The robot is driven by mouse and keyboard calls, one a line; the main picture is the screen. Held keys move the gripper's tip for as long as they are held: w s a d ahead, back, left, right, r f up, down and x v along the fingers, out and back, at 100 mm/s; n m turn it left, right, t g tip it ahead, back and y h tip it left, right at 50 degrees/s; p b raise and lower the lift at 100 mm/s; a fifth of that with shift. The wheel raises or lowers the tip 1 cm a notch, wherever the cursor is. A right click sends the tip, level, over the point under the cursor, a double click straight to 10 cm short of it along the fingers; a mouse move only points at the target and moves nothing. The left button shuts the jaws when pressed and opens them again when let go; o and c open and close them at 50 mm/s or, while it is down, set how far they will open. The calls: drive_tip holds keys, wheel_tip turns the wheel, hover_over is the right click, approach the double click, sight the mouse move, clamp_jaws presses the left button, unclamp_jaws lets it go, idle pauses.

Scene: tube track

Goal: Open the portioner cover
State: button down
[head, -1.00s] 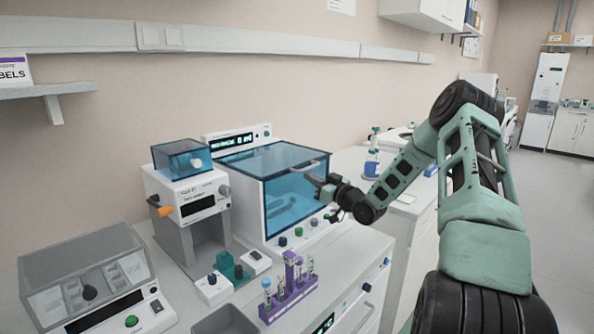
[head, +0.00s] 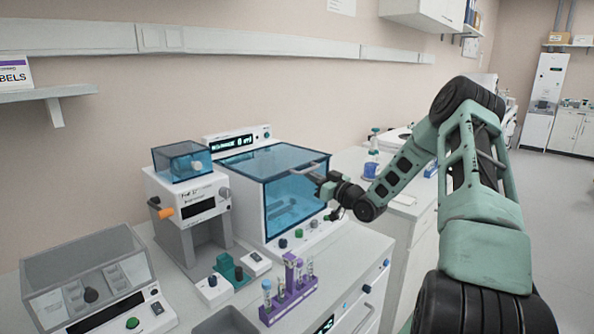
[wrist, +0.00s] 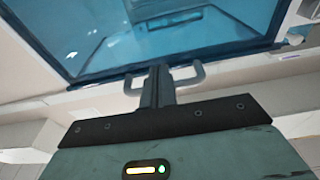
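The large white machine with a clear blue cover (head: 296,200) stands on the bench in the head view; I take it to be the portioner. The cover looks shut, with a grey bar handle at its upper front edge. My gripper (head: 322,180) is at this handle, right of its middle in the head view. In the wrist view, the blue cover (wrist: 170,32) fills the top, and the U-shaped handle (wrist: 190,80) shows on both sides of my fingers (wrist: 158,84). The fingers look closed together on the handle. The exact contact is hidden.
A smaller machine with a blue box top (head: 183,160) and an orange knob stands left of the portioner. A purple tube rack (head: 290,292) is in front. A grey-lidded box (head: 85,270) sits at far left. A blue flask (head: 371,165) stands behind my arm.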

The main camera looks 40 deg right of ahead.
drive_tip(key=shift+r+p, duration=1.3)
drive_tip(key=shift+r, duration=1.55)
drive_tip(key=w+r+p, duration=0.3)
drive_tip(key=r, duration=0.4)
drive_tip(key=shift+a, duration=0.1)
drive_tip(key=w+r, duration=0.2)
drive_tip(key=w, duration=0.6)
drive_tip(key=shift+a+b, duration=0.35)
